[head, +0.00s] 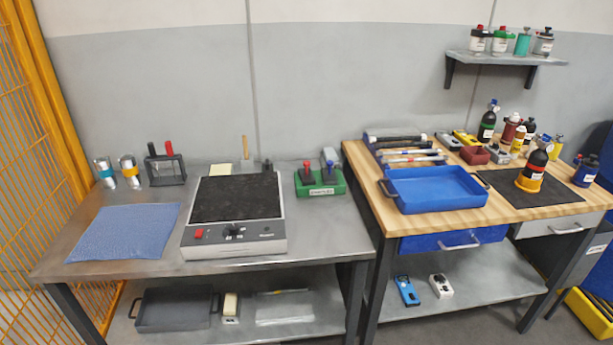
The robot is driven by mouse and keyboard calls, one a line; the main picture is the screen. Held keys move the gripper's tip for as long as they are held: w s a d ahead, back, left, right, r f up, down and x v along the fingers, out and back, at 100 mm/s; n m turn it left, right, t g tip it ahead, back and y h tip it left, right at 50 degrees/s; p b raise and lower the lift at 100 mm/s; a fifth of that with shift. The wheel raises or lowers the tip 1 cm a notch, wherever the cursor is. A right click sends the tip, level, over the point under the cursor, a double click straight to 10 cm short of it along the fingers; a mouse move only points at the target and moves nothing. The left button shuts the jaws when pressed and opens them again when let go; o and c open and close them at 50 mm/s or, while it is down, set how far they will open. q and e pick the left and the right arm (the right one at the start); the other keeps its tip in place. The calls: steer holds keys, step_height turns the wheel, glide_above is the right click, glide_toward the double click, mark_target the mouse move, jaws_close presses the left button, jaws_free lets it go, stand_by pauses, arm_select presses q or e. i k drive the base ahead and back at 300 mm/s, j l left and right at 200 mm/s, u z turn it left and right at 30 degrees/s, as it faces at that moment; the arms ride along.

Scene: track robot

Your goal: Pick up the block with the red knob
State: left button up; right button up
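A small block with an upright red knob (307,169) sits in a green tray (321,191) with a white label, at the back right of the grey metal table (330,231). A similar block with a blue knob (329,171) sits beside it on the right in the same tray. The lower part of each block is partly hidden by the tray's front wall. Neither of my grippers shows in the head view.
A hot plate (235,235) stands left of the green tray, with a blue cloth (124,232) further left. A dark rack (165,168) with a red and a black handle stands behind. A wooden bench (512,220) with a blue tray (436,190) adjoins on the right.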

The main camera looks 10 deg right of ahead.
mark_target(305, 175)
steer(key=j+z, duration=0.1)
steer(key=z, duration=0.55)
steer(key=i+j+z, duration=0.1)
steer(key=j+z, duration=0.35)
steer(key=j, duration=0.15)
steer(key=j+z, duration=0.5)
steer(key=j, duration=0.65)
steer(key=k+j+z, duration=0.1)
steer(key=j, duration=0.4)
steer(key=k+j, duration=0.1)
steer(key=j, duration=0.45)
